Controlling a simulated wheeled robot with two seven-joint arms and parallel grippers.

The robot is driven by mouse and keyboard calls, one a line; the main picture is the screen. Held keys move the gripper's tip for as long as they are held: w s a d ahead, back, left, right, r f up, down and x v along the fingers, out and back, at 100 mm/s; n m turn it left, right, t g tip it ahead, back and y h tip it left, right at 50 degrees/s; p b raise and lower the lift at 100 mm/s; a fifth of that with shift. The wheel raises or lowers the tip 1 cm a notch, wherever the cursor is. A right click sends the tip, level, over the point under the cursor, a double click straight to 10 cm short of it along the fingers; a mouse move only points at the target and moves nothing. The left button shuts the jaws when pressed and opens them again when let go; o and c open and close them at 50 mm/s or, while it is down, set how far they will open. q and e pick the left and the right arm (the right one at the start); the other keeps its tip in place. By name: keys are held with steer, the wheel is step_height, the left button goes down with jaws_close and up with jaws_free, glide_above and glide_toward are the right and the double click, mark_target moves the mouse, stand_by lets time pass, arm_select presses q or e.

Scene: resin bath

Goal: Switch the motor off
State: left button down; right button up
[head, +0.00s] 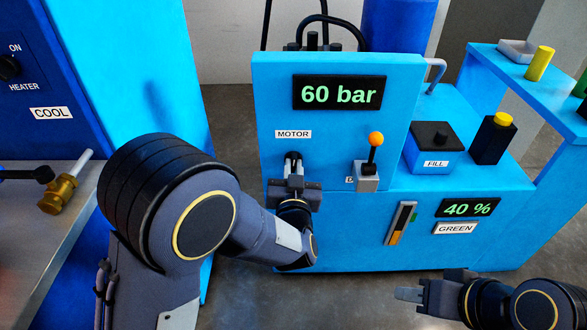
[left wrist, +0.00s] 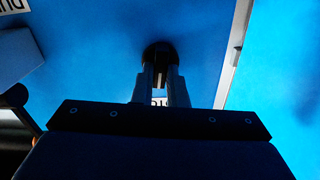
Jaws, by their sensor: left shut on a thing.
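The blue machine panel (head: 270,90) carries a MOTOR label (head: 294,134) with a small black knob (head: 292,155) below it. My left gripper (head: 294,168) is at this knob, its fingers closed on it. In the left wrist view the dark round knob (left wrist: 160,50) sits between the tips of my left gripper (left wrist: 160,72). The fingers hide most of the knob, so I cannot tell which way it is turned. My right gripper (head: 408,294) is low at the right, apart from the machine; its finger gap does not show clearly.
The display (head: 339,92) reads 60 bar. An orange-topped lever (head: 374,150) stands just right of my left gripper. A FILL box (head: 432,148) and a yellow-topped black block (head: 493,138) sit farther right. A blue cabinet with a heater knob (head: 8,68) stands at the left.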

arm_select(q)
steer(key=shift+f+n+b, duration=0.2)
steer(key=shift+n+b, duration=0.5)
steer(key=shift+b, duration=0.25)
steer(key=shift+r, duration=0.2)
steer(key=c, duration=1.5)
jaws_free()
steer(key=shift+o, duration=0.2)
steer(key=shift+s, duration=0.15)
steer(key=s+p, duration=0.1)
steer(key=s, duration=0.6)
steer(key=shift+s+p, duration=0.3)
steer(key=shift+p, duration=0.1)
